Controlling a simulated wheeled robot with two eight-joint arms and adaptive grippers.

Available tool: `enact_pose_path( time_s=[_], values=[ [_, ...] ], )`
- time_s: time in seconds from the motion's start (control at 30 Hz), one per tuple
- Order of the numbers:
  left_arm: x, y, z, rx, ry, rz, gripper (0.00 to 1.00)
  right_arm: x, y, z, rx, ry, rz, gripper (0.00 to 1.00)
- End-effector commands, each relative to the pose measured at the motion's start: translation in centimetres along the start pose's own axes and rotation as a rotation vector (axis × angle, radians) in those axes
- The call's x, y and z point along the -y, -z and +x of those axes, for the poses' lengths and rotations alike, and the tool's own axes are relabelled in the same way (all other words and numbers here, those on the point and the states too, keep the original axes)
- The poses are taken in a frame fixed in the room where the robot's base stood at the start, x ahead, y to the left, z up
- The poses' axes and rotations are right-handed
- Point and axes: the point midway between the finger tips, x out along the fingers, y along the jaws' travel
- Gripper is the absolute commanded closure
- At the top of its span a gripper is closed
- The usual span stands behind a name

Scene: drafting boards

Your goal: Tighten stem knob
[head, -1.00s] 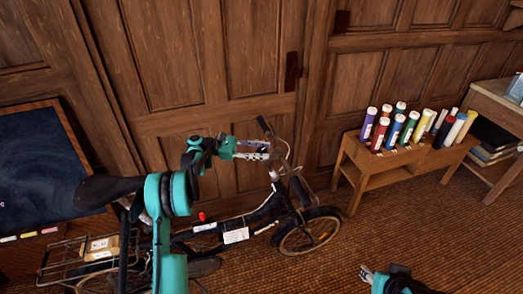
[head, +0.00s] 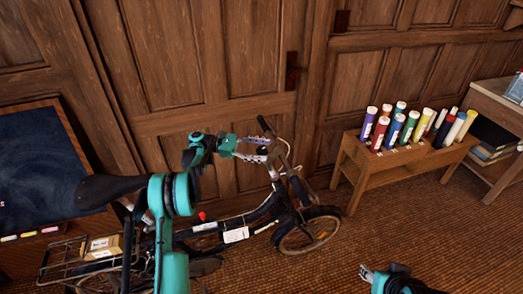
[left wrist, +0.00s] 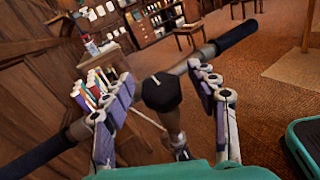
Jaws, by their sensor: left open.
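The stem knob (left wrist: 162,92) is a black faceted cap with a pale line on top, in the middle of the handlebar in the left wrist view. My left gripper (left wrist: 168,80) is open, with one grey-purple finger on each side of the knob. I see gaps between the fingers and the knob; contact lower down cannot be told. In the head view my left gripper (head: 268,150) is at the handlebar of the bicycle (head: 235,235), and the knob cannot be made out there. My right gripper (head: 367,273) is low in the head view, away from the bicycle, too small to read.
The handlebar (left wrist: 238,35) runs diagonally behind the fingers. A wooden wall (head: 230,60) stands close behind the bicycle. A low wooden shelf (head: 372,180) with several coloured tubes is to the right. The brown floor (head: 400,235) between is clear.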

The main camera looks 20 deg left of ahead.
Motion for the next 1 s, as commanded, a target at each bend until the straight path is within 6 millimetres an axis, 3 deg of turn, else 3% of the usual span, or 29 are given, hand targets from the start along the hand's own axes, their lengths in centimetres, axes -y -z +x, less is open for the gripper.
enact_pose_path(
  time_s=[0.23,0.5,0.7,1.0],
  values=[
    [0.0,0.0,-1.8,0.0,-0.002,0.0,0.42,0.0,0.0,0.0,0.0,0.0,0.0,0.57],
    [0.0,0.1,-7.7,0.0,-0.003,0.0,0.42,0.0,0.0,0.0,0.0,0.0,0.0,0.57],
    [-0.1,0.1,-10.9,0.0,-0.002,0.0,0.42,0.0,0.0,0.0,0.0,0.0,0.0,0.57],
    [0.0,0.0,-12.1,0.0,0.0,0.0,0.42,0.0,0.0,0.0,0.0,0.0,0.0,0.57]
  ],
)
